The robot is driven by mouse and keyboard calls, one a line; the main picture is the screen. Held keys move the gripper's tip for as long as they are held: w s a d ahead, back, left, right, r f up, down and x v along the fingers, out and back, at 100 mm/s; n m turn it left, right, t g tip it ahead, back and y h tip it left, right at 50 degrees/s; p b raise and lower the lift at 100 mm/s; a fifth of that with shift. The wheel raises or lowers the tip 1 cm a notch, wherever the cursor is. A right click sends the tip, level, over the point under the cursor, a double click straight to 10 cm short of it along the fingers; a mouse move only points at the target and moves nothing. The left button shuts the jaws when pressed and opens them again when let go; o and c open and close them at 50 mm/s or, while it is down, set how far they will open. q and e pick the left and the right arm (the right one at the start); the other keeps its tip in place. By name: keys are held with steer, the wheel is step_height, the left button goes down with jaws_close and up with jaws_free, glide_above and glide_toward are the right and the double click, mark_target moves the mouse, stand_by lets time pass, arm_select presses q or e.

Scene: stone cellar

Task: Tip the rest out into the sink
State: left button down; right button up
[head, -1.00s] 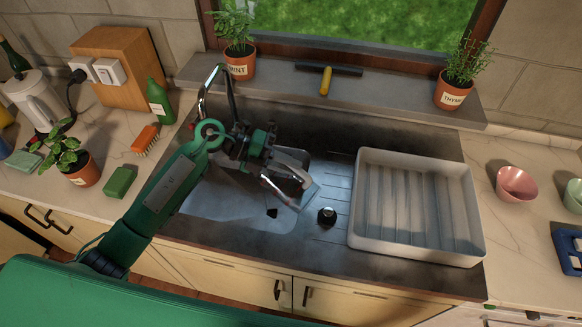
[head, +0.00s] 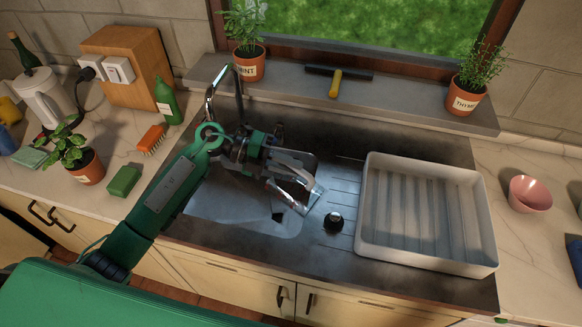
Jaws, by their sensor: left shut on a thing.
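My left gripper (head: 294,188) is over the right side of the sink (head: 225,212), beside the ribbed drainboard. It is shut on a clear, pale glass-like thing (head: 306,201), which looks tilted. The fingers cover part of it, and I cannot tell whether anything is left inside or flowing out. A dark patch shows in the basin just below and left of the glass. The tap (head: 212,92) stands behind the sink, partly behind my arm. My right gripper is not in view.
A white dish tray (head: 425,262) stands empty on the right of the drainboard. A small black round thing (head: 333,222) lies between it and the basin. A green sponge (head: 124,181), orange brush (head: 151,139) and green bottle (head: 167,102) are left of the sink.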

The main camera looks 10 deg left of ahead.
arm_select(q)
steer(key=shift+a, duration=0.1)
steer(key=shift+w+a+r+h+b, duration=0.2)
steer(key=shift+a+h+b, duration=0.1)
steer(key=shift+h+b, duration=0.1)
steer(key=shift+w+a+r, duration=0.1)
steer(key=shift+a+r, duration=0.1)
steer(key=shift+a, duration=0.1)
